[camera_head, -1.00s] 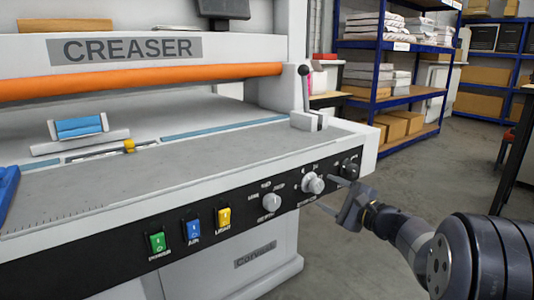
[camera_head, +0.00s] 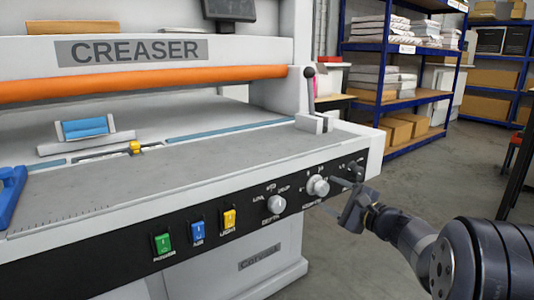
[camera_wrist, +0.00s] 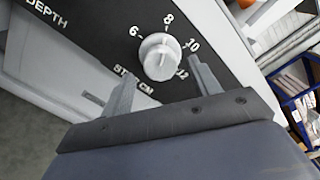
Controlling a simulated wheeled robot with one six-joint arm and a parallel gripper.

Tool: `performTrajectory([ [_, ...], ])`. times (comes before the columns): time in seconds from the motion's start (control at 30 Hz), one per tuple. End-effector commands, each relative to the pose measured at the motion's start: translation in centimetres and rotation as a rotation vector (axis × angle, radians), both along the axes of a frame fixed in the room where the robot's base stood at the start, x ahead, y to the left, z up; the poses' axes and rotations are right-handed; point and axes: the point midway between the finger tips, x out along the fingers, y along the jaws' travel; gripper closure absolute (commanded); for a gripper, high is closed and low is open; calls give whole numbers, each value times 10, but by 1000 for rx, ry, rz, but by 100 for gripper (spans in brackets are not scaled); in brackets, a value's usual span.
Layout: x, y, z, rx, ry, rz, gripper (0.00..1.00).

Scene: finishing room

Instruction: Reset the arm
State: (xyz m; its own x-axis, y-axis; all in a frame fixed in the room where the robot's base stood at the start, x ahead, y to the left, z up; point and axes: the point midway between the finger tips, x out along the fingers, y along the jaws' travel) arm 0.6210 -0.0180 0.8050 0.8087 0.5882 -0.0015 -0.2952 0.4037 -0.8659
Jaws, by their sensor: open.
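My gripper (camera_head: 338,200) is in front of the right end of the creaser's black control panel (camera_head: 120,262). Its two fingers are apart and nothing is between them. In the wrist view my gripper (camera_wrist: 160,88) points at a white round knob (camera_wrist: 159,57) with numbers around it. The knob sits ahead of the fingertips, and I cannot tell whether they touch it. In the head view this knob (camera_head: 318,186) shows just left of my gripper.
Left along the panel are a depth knob (camera_head: 276,204) and yellow (camera_head: 229,219), blue (camera_head: 197,231) and green (camera_head: 162,245) switches. A black-knobbed lever (camera_head: 310,90) stands on the bed. Blue shelves (camera_head: 420,95) stand behind, with bare floor (camera_head: 440,185) before them.

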Motion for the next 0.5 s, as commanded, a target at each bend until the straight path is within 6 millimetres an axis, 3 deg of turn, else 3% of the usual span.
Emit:
performTrajectory([
  [0.43, -67, -50, 3, 0, 0, -4, 41],
  [0.5, -60, -42, -1, -1, -1, 4, 41],
])
